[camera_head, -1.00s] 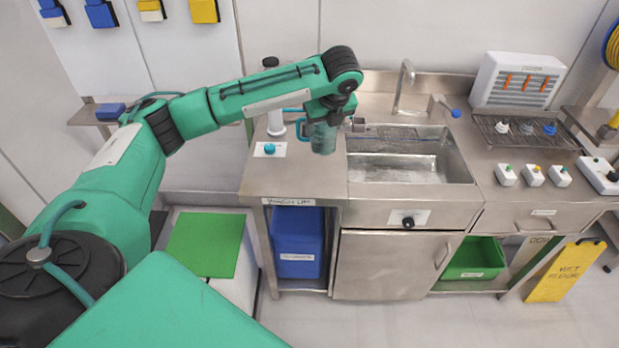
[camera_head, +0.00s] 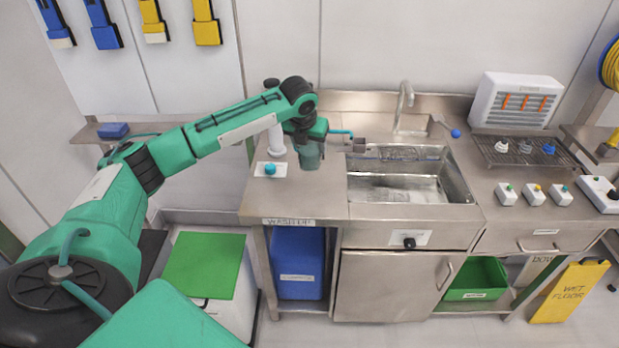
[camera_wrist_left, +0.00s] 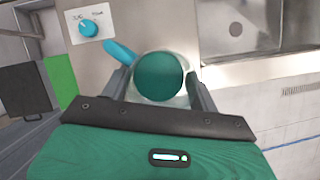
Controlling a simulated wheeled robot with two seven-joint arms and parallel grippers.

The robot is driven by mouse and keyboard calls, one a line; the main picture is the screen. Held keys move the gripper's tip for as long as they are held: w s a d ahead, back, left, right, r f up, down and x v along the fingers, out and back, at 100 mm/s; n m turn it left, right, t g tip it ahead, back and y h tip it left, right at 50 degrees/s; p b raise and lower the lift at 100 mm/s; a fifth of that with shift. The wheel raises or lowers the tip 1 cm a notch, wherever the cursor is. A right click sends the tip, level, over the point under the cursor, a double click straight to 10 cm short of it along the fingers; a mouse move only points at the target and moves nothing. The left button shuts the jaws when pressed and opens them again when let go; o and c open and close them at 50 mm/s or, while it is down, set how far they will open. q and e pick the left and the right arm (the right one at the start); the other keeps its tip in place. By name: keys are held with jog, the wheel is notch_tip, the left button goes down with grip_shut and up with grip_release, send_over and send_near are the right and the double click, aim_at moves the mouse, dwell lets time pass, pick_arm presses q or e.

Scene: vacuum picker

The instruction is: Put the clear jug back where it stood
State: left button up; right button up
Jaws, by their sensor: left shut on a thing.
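The clear jug (camera_head: 309,157) looks teal-tinted and is upright over the steel counter left of the sink. My left gripper (camera_head: 306,136) is shut on it from above and behind. In the left wrist view the jug's clear rim (camera_wrist_left: 151,101) sits between the two fingers, with a round dark teal surface inside it and a blue handle (camera_wrist_left: 119,52) pointing to the upper left. I cannot tell whether its base touches the counter. My right gripper is not in view.
A white plate with a blue knob (camera_head: 270,169) lies left of the jug; a white column (camera_head: 276,138) stands behind it. The sink (camera_head: 405,188) and tap (camera_head: 403,98) are to the right. The counter front (camera_head: 300,200) is clear.

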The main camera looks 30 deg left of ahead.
aim_at(310, 166)
pick_arm(q)
notch_tip(310, 166, down, 8)
jog(key=shift+r+p, duration=0.1)
jog(key=shift+p, duration=0.55)
notch_tip(310, 166, down, 4)
jog(key=shift+f+p, duration=0.1)
jog(key=shift+p, duration=0.4)
jog(key=shift+f, duration=0.2)
jog(key=o, duration=1.2)
jog(key=shift+f, duration=0.1)
